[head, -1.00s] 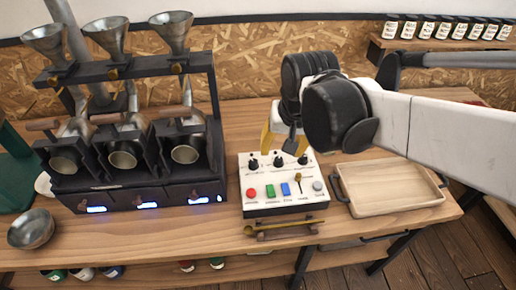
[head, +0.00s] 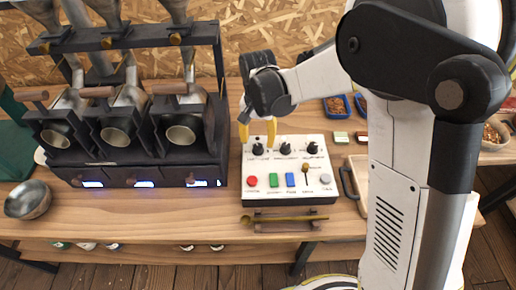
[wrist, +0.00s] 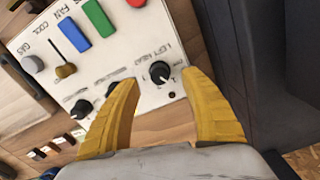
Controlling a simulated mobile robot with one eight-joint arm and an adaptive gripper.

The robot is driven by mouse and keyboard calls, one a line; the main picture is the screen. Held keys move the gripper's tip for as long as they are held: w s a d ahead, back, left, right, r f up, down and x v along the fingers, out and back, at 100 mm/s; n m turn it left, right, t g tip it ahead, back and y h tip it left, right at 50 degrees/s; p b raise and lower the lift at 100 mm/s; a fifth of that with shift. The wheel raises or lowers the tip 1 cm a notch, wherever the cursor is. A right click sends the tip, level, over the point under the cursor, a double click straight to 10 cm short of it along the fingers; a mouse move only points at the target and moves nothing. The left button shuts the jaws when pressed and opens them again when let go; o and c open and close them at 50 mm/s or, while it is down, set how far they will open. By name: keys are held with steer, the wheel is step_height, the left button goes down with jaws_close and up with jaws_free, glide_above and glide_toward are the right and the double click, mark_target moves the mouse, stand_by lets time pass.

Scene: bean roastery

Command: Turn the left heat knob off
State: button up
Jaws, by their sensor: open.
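The white control panel (head: 289,208) stands on the wooden bench with three black knobs along its back row. The left heat knob (head: 258,149) is at the back left corner. It also shows in the wrist view (wrist: 160,72), where its "LEFT HEAT" label is readable and a white mark shows on its face. My gripper (head: 257,130) is open with yellow fingers just behind and above this knob. In the wrist view my gripper (wrist: 160,80) has the knob between its fingertips, with visible gaps. I cannot tell how far above the panel the tips are.
The middle knob (head: 285,150) and right knob (head: 312,148) sit close by. Red (head: 252,181), green (head: 274,180) and blue (head: 290,180) buttons and a small lever (head: 305,174) lie in front. The roaster (head: 130,165) stands left. A spoon (head: 288,218) rests in front.

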mark_target(258, 146)
steer(key=shift+f+b, duration=0.5)
steer(key=shift+f, duration=1.35)
jaws_close()
steer(key=shift+n, duration=0.3)
steer(key=n, duration=1.1)
steer(key=shift+n, duration=0.3)
